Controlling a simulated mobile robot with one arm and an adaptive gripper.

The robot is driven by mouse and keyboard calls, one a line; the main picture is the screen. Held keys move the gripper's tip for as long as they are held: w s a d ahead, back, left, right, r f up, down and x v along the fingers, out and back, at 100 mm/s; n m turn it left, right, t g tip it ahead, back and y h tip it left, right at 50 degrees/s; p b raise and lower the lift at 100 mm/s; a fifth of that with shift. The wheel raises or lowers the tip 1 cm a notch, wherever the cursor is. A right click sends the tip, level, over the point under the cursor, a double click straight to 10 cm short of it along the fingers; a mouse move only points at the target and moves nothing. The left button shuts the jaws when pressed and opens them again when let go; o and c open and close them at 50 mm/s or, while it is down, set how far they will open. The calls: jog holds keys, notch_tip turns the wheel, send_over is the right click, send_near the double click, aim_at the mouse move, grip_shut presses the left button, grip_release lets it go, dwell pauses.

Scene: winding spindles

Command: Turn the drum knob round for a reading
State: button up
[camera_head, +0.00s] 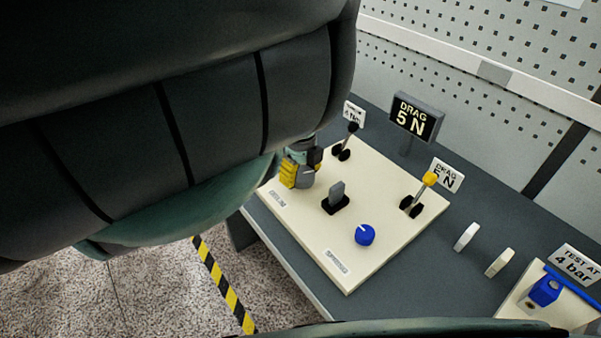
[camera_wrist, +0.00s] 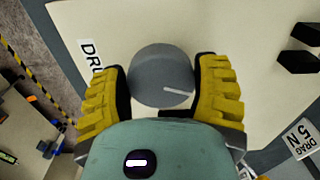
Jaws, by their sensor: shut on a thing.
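The drum knob (camera_wrist: 160,72) is a round grey knob with a white pointer line. In the wrist view it sits between my two yellow-padded fingers, and the line points to the lower right of the picture. My gripper (camera_head: 299,174) is shut on it at the left corner of the cream panel (camera_head: 312,240). The label beside the knob shows only "DRU" in the wrist view; my finger hides the rest. In the head view my gripper and arm largely cover the knob.
The panel also carries a blue knob (camera_head: 365,236), a grey switch (camera_head: 336,198), a yellow-tipped lever (camera_head: 428,180) and a black-tipped lever (camera_head: 351,130). A dark display (camera_head: 415,116) reads "DRAG 5 N". A blue valve (camera_head: 545,291) stands at the right by a "TEST AT 4 bar" sign.

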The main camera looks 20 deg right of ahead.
aim_at(300, 172)
dwell(0.4)
jog(key=o, duration=1.2)
notch_tip(300, 172, up, 5)
jog(key=shift+w, duration=0.1)
jog(key=shift+s+r, duration=0.3)
jog(key=shift+r, duration=0.25)
jog(key=shift+w+r, duration=0.2)
jog(key=shift+r, duration=0.5)
jog(key=shift+d, duration=0.1)
